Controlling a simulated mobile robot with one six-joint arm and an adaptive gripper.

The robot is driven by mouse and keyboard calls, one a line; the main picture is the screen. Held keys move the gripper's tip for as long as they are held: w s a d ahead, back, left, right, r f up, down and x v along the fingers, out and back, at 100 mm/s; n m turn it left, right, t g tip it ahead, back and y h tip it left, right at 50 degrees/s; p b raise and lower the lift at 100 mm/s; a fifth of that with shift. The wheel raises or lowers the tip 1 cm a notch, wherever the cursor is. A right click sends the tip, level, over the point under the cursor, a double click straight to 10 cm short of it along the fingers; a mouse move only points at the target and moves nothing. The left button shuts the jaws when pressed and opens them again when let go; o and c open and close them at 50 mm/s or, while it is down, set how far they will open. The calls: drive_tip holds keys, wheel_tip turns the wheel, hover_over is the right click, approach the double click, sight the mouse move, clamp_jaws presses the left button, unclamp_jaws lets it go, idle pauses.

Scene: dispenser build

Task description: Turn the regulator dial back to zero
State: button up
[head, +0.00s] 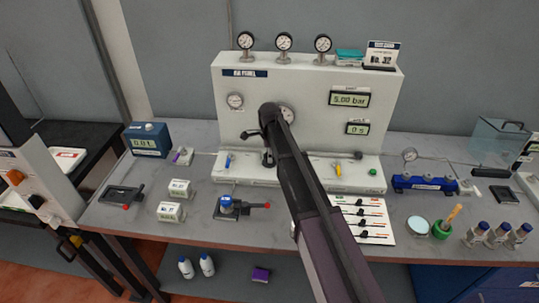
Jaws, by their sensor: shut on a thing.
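The white gas panel (300,85) stands upright at the back of the bench. Its upper display (349,99) reads 5.00 bar and the lower display (357,128) reads 0 s. My gripper (268,137) is at the middle of the panel front, shut on the regulator dial. My wrist and arm cover the dial and most of the fingertips, so the dial's pointer and angle cannot be read. A round gauge (287,112) shows partly behind my wrist.
Several small gauges (284,42) stand on top of the panel. Blue (229,160) and yellow (338,168) valve handles sit on its lower ledge. A blue manifold (425,184) lies right, a blue box (147,139) left.

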drive_tip(key=shift+n, duration=0.5)
drive_tip(key=n, duration=0.4)
drive_tip(key=shift+d, duration=0.1)
drive_tip(key=n, duration=0.4)
drive_tip(key=shift+n, duration=0.4)
drive_tip(key=n, duration=0.9)
drive_tip(key=shift+s+n, duration=0.1)
drive_tip(key=shift+n, duration=0.3)
drive_tip(key=n, duration=0.3)
drive_tip(key=shift+n, duration=0.4)
drive_tip(key=n, duration=0.3)
drive_tip(key=shift+n, duration=0.3)
drive_tip(key=n, duration=0.6)
drive_tip(key=shift+n, duration=0.4)
